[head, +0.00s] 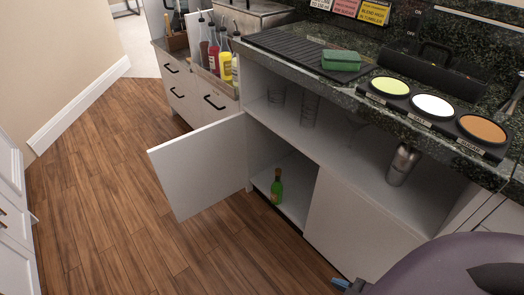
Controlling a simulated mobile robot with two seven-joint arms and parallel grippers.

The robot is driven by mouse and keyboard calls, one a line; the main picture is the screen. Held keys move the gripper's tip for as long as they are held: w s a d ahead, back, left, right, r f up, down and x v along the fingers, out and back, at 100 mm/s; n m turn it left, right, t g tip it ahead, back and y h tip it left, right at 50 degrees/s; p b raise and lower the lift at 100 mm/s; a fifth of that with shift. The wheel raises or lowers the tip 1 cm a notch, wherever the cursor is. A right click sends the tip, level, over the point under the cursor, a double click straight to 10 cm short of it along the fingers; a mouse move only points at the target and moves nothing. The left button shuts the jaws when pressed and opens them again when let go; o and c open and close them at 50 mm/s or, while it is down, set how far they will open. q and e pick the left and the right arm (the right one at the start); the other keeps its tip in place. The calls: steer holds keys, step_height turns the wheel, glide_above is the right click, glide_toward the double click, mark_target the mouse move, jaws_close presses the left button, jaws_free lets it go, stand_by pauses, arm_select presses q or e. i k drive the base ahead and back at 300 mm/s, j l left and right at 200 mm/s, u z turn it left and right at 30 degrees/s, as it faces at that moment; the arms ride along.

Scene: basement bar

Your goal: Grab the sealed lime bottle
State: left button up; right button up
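A small green bottle (277,187) with a yellowish label stands upright on the floor of the open lower cabinet (298,205), near its front edge. It looks like the lime bottle; its seal is too small to make out. The white cabinet door (197,168) to its left stands swung open. My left gripper is not in view. At the bottom edge, a small blue and grey tip (341,284) shows beside a large purple-grey part of mine; it seems to be my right gripper, apart from the bottle, its opening cut off.
A closed white door (355,222) covers the cabinet to the bottle's right. The shelf above holds glasses and a metal shaker (403,164). The counter with three round colored containers overhangs the cabinet. Wooden floor (130,215) is clear at left.

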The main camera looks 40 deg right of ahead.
mark_target(277, 189)
steer(key=i, duration=1.35)
steer(key=i+l+u, duration=0.1)
steer(key=i+u, duration=0.2)
steer(key=i+l+u, duration=0.3)
steer(key=i, duration=0.15)
steer(key=j+u, duration=0.1)
steer(key=u, duration=8.55)
